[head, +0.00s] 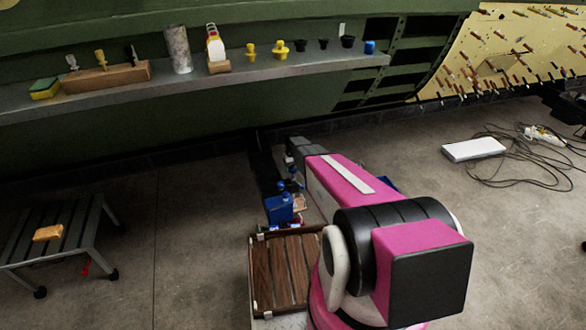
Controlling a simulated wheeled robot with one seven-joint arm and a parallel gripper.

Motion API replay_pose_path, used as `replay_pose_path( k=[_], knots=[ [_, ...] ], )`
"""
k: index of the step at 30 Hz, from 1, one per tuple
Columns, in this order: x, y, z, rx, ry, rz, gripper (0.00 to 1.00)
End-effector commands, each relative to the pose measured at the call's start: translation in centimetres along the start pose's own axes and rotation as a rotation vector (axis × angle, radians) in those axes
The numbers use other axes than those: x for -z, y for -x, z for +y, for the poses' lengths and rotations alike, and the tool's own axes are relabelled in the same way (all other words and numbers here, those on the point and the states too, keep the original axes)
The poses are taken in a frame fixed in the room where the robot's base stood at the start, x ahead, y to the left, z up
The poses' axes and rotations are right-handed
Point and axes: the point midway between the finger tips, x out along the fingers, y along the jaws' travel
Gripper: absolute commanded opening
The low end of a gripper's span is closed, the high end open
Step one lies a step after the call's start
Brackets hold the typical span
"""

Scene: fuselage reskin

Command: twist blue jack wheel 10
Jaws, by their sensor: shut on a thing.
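My pink and black arm (345,185) reaches forward and down from the lower right, ending in view at a dark grey section (301,149). I cannot make out my gripper's fingers; the arm hides what lies behind it. Left of the arm, small blue parts (283,185) show on a dark upright or rail near the floor. A blue box-like thing (279,209) sits just below them. A sliver of blue (388,184) shows at the arm's right edge. I cannot tell which of these, if any, is jack wheel 10.
A grey shelf (290,70) along the green fuselage holds a sponge, a wooden block, a cylinder, bottles and several small cups. A low slatted bench (75,225) stands at left. A wooden slatted tray (284,272) lies beside my arm. Cables and a white panel (473,150) lie at right.

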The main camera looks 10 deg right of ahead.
Motion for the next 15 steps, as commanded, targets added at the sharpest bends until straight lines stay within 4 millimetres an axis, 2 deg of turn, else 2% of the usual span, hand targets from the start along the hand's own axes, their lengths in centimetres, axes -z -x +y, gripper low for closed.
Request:
replay_pose_path(
  k=[15],
  knots=[
    [-0.05,0.07,-0.14,0.000,0.491,0.000,0.37]
  ],
)
